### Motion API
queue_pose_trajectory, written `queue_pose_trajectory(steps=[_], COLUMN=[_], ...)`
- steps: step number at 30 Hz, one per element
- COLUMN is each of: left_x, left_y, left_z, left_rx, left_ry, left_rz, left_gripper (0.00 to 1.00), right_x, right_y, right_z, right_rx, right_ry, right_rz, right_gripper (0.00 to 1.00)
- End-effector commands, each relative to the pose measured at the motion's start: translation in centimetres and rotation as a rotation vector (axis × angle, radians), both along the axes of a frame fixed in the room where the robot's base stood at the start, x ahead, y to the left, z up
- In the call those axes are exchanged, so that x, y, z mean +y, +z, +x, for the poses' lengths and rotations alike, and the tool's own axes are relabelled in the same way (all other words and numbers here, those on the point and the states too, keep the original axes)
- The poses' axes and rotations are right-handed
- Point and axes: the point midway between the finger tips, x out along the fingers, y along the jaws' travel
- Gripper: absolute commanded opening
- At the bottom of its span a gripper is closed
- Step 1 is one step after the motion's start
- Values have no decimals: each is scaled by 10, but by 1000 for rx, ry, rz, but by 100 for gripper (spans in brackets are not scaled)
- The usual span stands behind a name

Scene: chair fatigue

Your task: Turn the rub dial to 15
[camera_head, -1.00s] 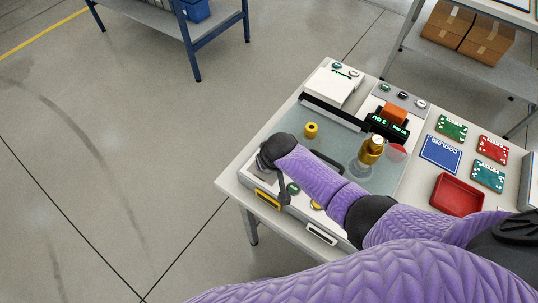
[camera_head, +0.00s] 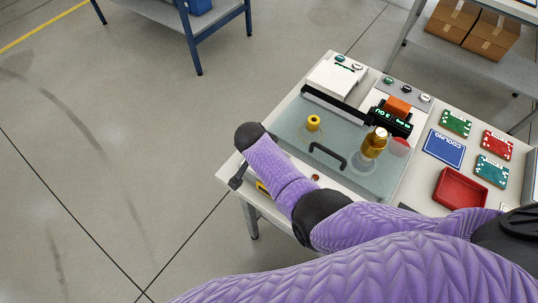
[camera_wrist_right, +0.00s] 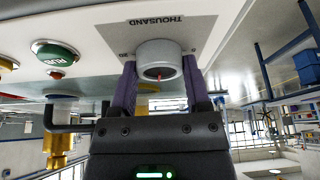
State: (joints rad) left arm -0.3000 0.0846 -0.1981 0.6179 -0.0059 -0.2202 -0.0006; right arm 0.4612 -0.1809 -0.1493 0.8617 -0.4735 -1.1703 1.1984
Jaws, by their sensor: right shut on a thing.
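A grey round dial (camera_wrist_right: 158,62) with a small red mark fills the middle of the right wrist view. It sits on a white panel beside the upside-down word THOUSAND, with a small number at its left that I cannot read surely. My right gripper (camera_wrist_right: 160,85) is shut on this dial, with one purple finger on each side. In the head view my right gripper (camera_head: 238,178) is at the table's front left corner, mostly hidden by my wrist, and the dial is hidden. My left gripper is not in view.
A green RUN button (camera_wrist_right: 55,52) is left of the dial. A red tray (camera_head: 461,190) and colored cards stand at the right. Floor left of the table is clear.

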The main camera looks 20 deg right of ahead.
Motion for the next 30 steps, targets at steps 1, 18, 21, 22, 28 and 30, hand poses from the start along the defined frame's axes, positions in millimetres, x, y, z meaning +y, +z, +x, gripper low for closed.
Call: queue_pose_trajectory(steps=[1, 18, 21, 22, 28, 30], left_x=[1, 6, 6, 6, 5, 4], left_y=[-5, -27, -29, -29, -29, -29], left_z=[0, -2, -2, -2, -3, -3], left_rx=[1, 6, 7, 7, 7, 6], left_ry=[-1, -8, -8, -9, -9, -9], left_rz=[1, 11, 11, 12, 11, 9], left_gripper=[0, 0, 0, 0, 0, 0], right_x=[1, 1, 1, 1, 0, 0], right_y=[-2, 0, 0, 0, 1, 1], right_z=[1, 2, 2, 2, 2, 2], right_rx=[-3, -3, -3, -3, -3, -3], right_ry=[-37, -357, -376, -380, -393, -394], right_rz=[2, 0, 0, -1, -1, 0], right_gripper=[2, 2, 2, 2, 2, 2])
